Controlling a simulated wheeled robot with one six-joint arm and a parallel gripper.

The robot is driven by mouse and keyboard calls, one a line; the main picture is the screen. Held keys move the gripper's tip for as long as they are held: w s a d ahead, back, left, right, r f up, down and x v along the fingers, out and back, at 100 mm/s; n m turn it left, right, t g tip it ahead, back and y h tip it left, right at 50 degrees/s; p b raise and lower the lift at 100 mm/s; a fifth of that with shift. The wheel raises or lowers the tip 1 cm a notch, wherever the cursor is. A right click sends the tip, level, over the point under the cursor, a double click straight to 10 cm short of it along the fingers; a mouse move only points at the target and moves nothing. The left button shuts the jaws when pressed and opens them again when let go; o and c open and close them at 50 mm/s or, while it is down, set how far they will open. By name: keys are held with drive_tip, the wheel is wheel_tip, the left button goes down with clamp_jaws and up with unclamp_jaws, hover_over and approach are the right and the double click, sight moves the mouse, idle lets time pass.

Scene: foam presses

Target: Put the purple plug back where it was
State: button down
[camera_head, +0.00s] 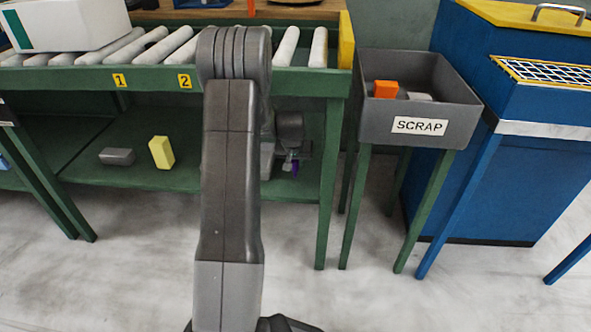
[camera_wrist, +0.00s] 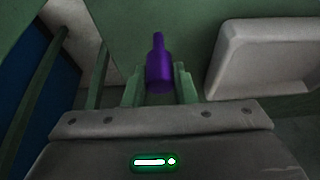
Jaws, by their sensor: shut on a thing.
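The purple plug (camera_wrist: 160,66) is bottle-shaped, with a narrow neck pointing away from my gripper in the wrist view. My gripper (camera_wrist: 160,88) is shut on its wide end, with a green finger on each side. In the head view, my gripper (camera_head: 290,165) is low at the right end of the green bench's lower shelf (camera_head: 215,178), partly behind my arm. Only a small purple patch of the plug (camera_head: 295,168) shows there. A pale, rimmed tray-like thing (camera_wrist: 222,78) is right of the plug in the wrist view, apart from it. I see no clearly marked place for the plug.
A grey block (camera_head: 117,156) and a yellow block (camera_head: 161,152) are on the lower shelf. Rollers (camera_head: 289,45) and a white box (camera_head: 65,22) are above. The SCRAP bin (camera_head: 459,110) holds an orange block (camera_head: 385,89). A blue machine (camera_head: 500,190) stands right.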

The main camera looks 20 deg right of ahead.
sight(295, 161)
drive_tip(key=shift+b+x, duration=1.1)
drive_tip(key=shift+x, duration=0.8)
drive_tip(key=shift+f, duration=0.15)
drive_tip(key=c, duration=1.2)
unclamp_jaws()
drive_tip(key=p+v, duration=0.3)
drive_tip(key=v, duration=0.4)
drive_tip(key=shift+r, duration=0.45)
drive_tip(key=shift+f, duration=0.15)
